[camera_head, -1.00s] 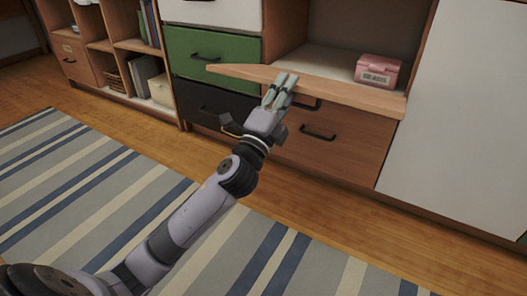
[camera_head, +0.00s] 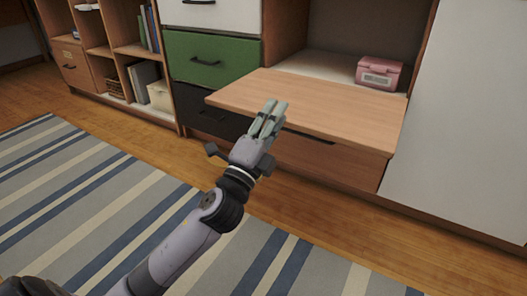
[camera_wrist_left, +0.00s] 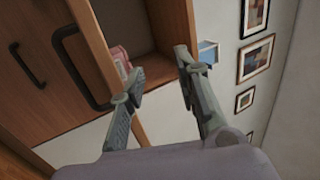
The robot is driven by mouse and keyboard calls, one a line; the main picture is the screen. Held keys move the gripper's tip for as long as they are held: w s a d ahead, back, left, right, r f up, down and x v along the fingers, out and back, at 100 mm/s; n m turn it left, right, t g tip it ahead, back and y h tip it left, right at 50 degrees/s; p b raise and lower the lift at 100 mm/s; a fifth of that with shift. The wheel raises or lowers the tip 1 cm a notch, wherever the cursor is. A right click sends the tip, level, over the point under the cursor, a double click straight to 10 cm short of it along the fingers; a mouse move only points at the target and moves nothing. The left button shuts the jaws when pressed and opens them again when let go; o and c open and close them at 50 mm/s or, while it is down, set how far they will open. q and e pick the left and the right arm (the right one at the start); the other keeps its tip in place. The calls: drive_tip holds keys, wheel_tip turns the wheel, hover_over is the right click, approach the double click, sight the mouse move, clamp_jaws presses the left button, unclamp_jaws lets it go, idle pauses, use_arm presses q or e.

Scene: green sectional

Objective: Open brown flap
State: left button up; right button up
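The brown flap (camera_head: 310,105) is hinged down in the cabinet and lies roughly flat, its inner face showing in the head view. Its light edge runs along the left finger in the left wrist view (camera_wrist_left: 94,42), with a dark handle (camera_wrist_left: 78,65) on its outer face. My left gripper (camera_head: 275,106) is at the flap's front edge, left of its middle. The fingers (camera_wrist_left: 158,66) are apart with nothing gripped between them. I cannot tell whether a finger touches the flap. My right gripper is not in view.
A pink box (camera_head: 379,73) sits inside the open compartment. Green (camera_head: 210,56) and black (camera_head: 208,108) drawers are left of the flap, and a white panel (camera_head: 465,130) is right of it. A shelf unit (camera_head: 110,55) stands at left. The striped rug (camera_head: 90,205) is clear.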

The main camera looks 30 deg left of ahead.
use_arm(q)
drive_tip(key=s+f+b, duration=0.3)
drive_tip(key=s+f, duration=0.1)
drive_tip(key=s, duration=0.1)
drive_tip(key=shift+f+b, duration=0.35)
drive_tip(key=shift+f, duration=0.05)
drive_tip(key=shift+a, duration=0.1)
idle(0.3)
drive_tip(key=shift+c, duration=0.4)
